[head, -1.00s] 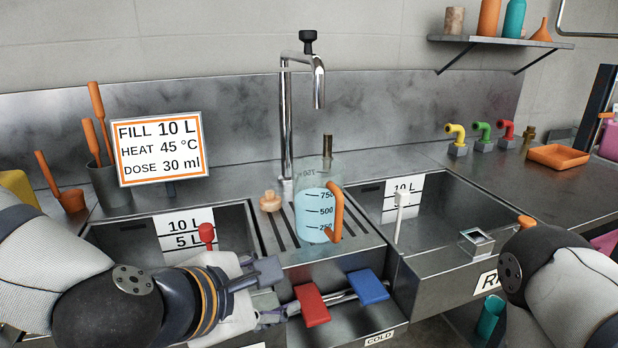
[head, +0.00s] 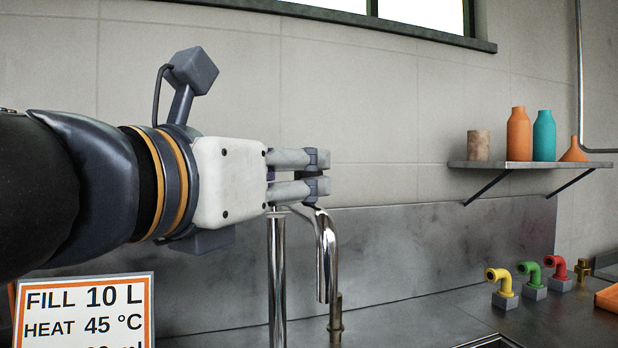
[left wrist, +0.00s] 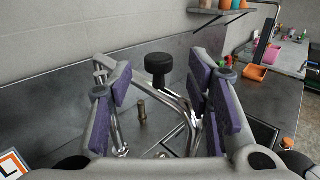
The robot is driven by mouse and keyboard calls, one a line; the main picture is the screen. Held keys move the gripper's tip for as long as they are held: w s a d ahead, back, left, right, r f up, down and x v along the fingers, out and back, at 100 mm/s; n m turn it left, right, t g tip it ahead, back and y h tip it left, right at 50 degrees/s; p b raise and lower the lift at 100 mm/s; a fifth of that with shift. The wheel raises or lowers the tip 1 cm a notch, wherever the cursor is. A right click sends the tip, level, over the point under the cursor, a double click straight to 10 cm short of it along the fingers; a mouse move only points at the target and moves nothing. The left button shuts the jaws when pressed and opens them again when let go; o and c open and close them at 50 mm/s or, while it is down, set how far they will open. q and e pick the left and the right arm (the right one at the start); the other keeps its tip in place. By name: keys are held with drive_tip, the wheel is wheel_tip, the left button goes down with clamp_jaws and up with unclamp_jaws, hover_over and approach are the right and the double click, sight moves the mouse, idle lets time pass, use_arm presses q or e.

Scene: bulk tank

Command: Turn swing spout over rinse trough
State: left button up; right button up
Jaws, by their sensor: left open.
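The chrome swing spout (head: 327,262) stands on its upright pipe (head: 276,285); its downturned end is to the right of the pipe. My left gripper (head: 322,173) is level at the top of the spout, fingers pointing right, and hides the knob in the head view. In the left wrist view, the black knob (left wrist: 158,68) on the spout shows between the open, purple-padded fingers (left wrist: 165,82), with a gap on both sides. A basin rim (head: 490,341), probably the rinse trough's, just shows at the bottom edge. My right gripper is out of view.
A sign (head: 85,310) stands below my left arm. A brass-coloured post (head: 335,318) is behind the spout end. Yellow, green and red taps (head: 530,275) stand at right, below a shelf (head: 530,164) with bottles. Space right of my left fingers is clear.

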sight(302, 172)
use_arm(q)
drive_tip(key=x, duration=0.5)
drive_tip(key=shift+w+d, duration=0.1)
drive_tip(key=shift+w, duration=0.25)
clamp_jaws()
